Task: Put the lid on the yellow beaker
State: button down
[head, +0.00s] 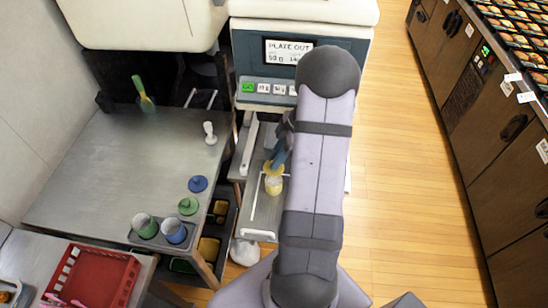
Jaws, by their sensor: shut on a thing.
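The yellow beaker (274,186) stands upright on the grey tray surface (262,208) below the machine with the display. My gripper (277,158) is directly above it, pointing down. It is shut on the yellow lid (272,168), which is at the beaker's mouth. I cannot tell whether the lid touches the rim or hovers just above it. My arm hides part of the tray to the right of the beaker.
A blue lid (198,183) and a green lid (188,205) lie on the steel table (105,165). A green beaker (145,226) and a blue beaker (174,231) stand in a holder. A white stamp-like object (210,132) and a red basket (95,277) are nearby.

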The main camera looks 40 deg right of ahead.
jog(key=shift+f, duration=0.15)
jog(key=shift+f+b, duration=1.1)
jog(key=shift+f, duration=1.05)
jog(key=shift+f+b, duration=0.85)
jog(key=shift+b, duration=0.1)
jog(key=shift+b, duration=0.7)
jog(key=shift+f+b, duration=0.2)
jog(key=shift+b, duration=0.55)
dwell(0.7)
dwell(0.5)
jog(key=c, duration=1.1)
grip_release()
jog(key=shift+r, duration=0.15)
